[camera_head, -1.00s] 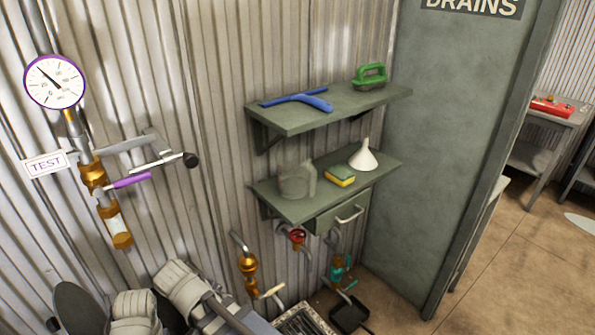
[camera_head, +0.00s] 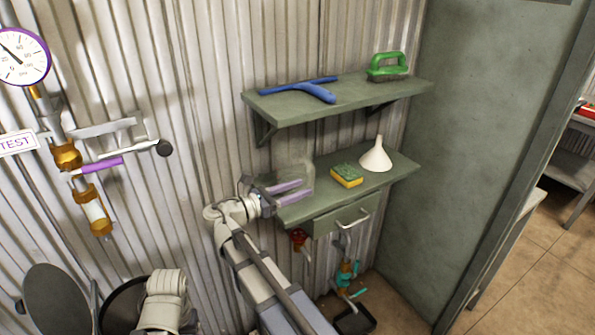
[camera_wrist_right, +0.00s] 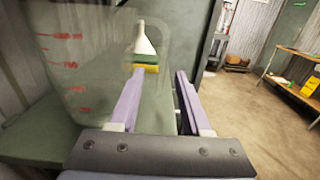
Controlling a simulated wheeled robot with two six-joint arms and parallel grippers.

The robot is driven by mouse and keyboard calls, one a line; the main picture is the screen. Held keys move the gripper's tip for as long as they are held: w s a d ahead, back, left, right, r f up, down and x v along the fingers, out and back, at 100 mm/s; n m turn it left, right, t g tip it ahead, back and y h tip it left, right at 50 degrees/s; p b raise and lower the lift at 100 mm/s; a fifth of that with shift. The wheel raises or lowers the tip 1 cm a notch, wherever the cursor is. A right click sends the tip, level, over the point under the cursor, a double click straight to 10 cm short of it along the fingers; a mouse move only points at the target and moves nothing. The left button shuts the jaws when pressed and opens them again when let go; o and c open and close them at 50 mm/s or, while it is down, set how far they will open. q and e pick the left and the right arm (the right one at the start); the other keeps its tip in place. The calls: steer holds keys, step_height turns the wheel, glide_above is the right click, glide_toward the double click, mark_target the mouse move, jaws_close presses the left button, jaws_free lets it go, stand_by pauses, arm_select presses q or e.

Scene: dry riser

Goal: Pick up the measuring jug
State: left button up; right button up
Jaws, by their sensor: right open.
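The measuring jug (camera_head: 296,166) is see-through and stands on the lower green shelf, at its left part. In the right wrist view the jug (camera_wrist_right: 85,75) is large and close, with red markings on its left side. My right gripper (camera_head: 306,187) is open, with its purple fingers at the jug and overlapping its lower part in the head view. In the wrist view the fingers (camera_wrist_right: 160,76) overlap the jug's right part, towards its handle side. I cannot tell whether they touch it. My left gripper is out of view.
A yellow-green sponge (camera_head: 346,176) and a white funnel (camera_head: 376,157) stand right of the jug on the lower shelf (camera_head: 400,170). The upper shelf (camera_head: 290,115) overhead holds a blue squeegee (camera_head: 318,90) and a green brush (camera_head: 387,67). A drawer (camera_head: 335,218) is below.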

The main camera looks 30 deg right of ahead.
steer(key=shift+w+d+f+b, duration=0.1)
steer(key=shift+d+f+b, duration=0.1)
steer(key=shift+d, duration=1.65)
steer(key=shift+w+d+f+b, duration=0.1)
steer(key=shift+d+f+b, duration=0.1)
steer(key=shift+d, duration=1.65)
jaws_close()
